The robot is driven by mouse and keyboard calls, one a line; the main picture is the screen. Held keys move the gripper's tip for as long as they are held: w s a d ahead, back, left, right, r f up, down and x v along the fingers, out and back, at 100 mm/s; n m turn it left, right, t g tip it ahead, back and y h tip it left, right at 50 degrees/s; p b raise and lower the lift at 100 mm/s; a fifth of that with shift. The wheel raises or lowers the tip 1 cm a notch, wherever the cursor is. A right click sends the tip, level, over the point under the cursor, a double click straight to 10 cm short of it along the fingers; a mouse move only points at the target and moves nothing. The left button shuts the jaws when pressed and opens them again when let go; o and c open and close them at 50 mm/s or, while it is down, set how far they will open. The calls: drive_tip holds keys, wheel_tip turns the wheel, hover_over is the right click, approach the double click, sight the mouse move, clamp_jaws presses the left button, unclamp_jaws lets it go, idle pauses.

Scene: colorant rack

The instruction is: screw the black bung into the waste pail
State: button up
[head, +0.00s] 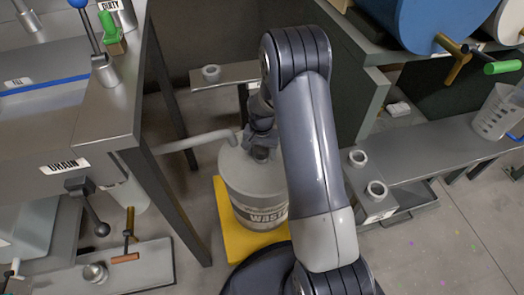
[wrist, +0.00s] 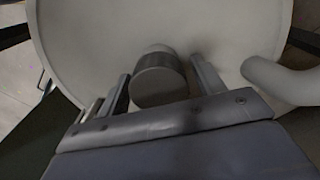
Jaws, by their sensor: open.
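The waste pail (head: 240,180) is a pale grey drum with a WASTE label, standing on a yellow base. Its round pale top (wrist: 90,40) fills much of the wrist view. A short dark grey cylinder (wrist: 160,85) stands out from that top; I cannot tell whether it is the black bung, a neck, or both. My gripper (wrist: 165,88) is open, with one finger on each side of the cylinder and gaps visible. In the head view my gripper (head: 261,150) is low over the pail's top, partly hidden by my arm. I see no clearly black bung.
A grey pipe (head: 195,141) runs to the pail's top from the left, close beside my gripper in the wrist view (wrist: 285,82). A bench (head: 110,120) stands left. Grey rings (head: 357,158) sit on a stand at right, another (head: 211,73) on a shelf behind.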

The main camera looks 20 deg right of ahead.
drive_tip(key=n, duration=0.5)
drive_tip(key=shift+a+n, duration=0.15)
drive_tip(key=shift+n, duration=0.25)
drive_tip(key=n, duration=0.4)
drive_tip(key=shift+n, duration=0.3)
drive_tip(key=c, duration=0.9)
drive_tip(key=m, duration=0.7)
drive_tip(key=shift+c, duration=0.2)
drive_tip(key=m, duration=0.7)
drive_tip(key=shift+d, duration=0.25)
